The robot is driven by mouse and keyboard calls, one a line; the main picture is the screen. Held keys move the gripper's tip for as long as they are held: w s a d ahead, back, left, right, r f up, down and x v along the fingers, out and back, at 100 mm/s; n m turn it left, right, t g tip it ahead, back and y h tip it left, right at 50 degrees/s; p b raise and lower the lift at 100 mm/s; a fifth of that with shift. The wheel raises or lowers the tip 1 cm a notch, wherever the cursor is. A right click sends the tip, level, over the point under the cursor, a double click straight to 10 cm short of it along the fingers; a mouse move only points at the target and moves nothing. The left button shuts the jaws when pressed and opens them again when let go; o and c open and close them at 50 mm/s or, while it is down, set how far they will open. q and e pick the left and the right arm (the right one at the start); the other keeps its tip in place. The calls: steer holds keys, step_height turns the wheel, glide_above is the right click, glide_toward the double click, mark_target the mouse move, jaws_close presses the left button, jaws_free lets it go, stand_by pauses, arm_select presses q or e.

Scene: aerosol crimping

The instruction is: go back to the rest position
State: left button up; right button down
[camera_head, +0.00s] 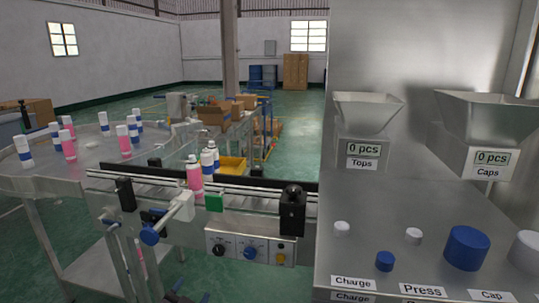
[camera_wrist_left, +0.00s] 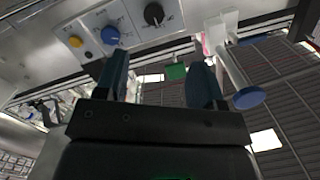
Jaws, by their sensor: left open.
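My left gripper (camera_head: 189,298) shows only as fingertips at the bottom edge of the head view, below the conveyor. In the left wrist view the left gripper (camera_wrist_left: 160,80) has its two dark fingers apart, with nothing between them. The view looks upward from under the control panel (camera_wrist_left: 120,25) and the blue clamp knob (camera_wrist_left: 249,97). My right gripper is in neither view.
A round table (camera_head: 85,165) with several bottles is at left. A steel station (camera_head: 420,265) with hoppers, white buttons and blue caps is at right.

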arm_select(q)
steer(key=s+a+f+n+g+y, duration=0.1)
steer(key=s+f, duration=0.3)
steer(key=s, duration=0.6)
steer(key=s+a+f+n+g+p, duration=0.1)
steer(key=s+a+f+n+g, duration=0.2)
steer(key=s, duration=0.7)
steer(key=s+a+f+n+g+y, duration=0.1)
steer(key=s+a+f, duration=0.3)
steer(key=s, duration=0.6)
step_height(320, 180, down, 2)
steer(key=shift+a+f+n+g+y+p, duration=0.15)
steer(key=shift+n+g+y+p, duration=0.2)
steer(key=shift+n, duration=0.35)
